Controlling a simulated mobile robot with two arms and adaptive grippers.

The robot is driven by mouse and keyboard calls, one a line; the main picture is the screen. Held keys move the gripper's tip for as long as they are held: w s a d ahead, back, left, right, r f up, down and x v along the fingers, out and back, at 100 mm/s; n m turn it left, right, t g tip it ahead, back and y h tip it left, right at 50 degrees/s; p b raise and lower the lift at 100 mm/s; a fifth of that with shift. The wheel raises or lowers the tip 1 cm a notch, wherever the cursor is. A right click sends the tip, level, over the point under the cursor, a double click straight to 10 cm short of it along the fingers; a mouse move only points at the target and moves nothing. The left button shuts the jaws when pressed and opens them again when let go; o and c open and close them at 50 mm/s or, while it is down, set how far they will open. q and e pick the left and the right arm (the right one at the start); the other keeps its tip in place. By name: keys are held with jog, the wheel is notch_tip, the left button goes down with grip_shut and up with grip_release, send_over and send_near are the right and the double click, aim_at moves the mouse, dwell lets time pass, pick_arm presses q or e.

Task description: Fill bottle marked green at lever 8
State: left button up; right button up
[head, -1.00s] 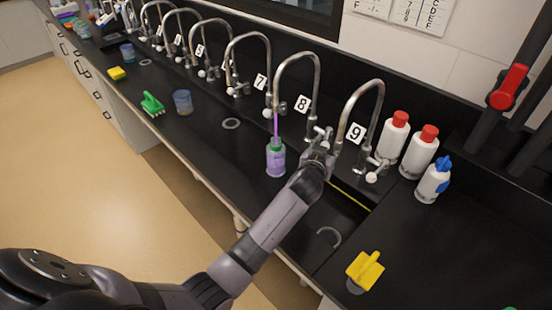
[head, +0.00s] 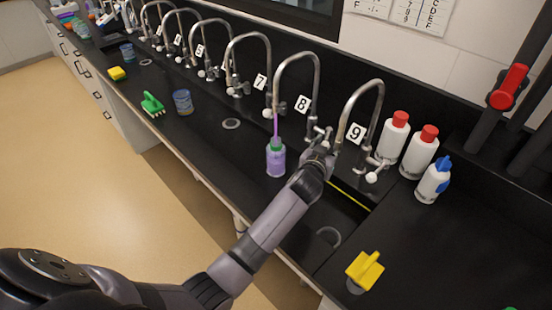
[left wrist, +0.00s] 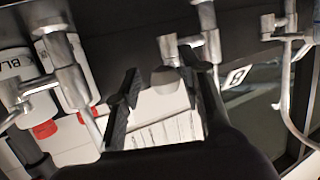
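A small bottle (head: 276,164) with a green band at its neck stands upright under the spout of tap 8 (head: 276,85). A thin purple stream (head: 276,125) runs from the spout into it, and its body looks purple; the exact level is hard to tell. The number 8 label (head: 302,104) is on the back ledge. My left gripper (head: 320,142) is at the lever of tap 8. In the left wrist view my left gripper (left wrist: 163,103) has its fingers apart, with the lever's rounded end (left wrist: 166,80) between them. My right gripper is out of view.
Tap 9 (head: 378,110) stands close to the right of my gripper. White bottles with red caps (head: 419,155) and one with a blue cap (head: 433,181) stand further right. A yellow-handled scrubber (head: 364,270) lies on the front counter. A green brush (head: 152,104) and blue beaker (head: 183,102) are left.

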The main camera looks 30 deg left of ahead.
pick_arm(q)
jog(key=shift+a, duration=0.1)
dwell(0.4)
jog(key=a+p, duration=0.1)
jog(key=a, duration=0.2)
jog(key=shift+s, duration=0.1)
dwell(1.7)
jog(key=p+v, duration=0.5)
jog(key=v, duration=0.2)
jog(key=shift+a+p, duration=0.4)
jog(key=shift+a, duration=0.15)
dwell(0.6)
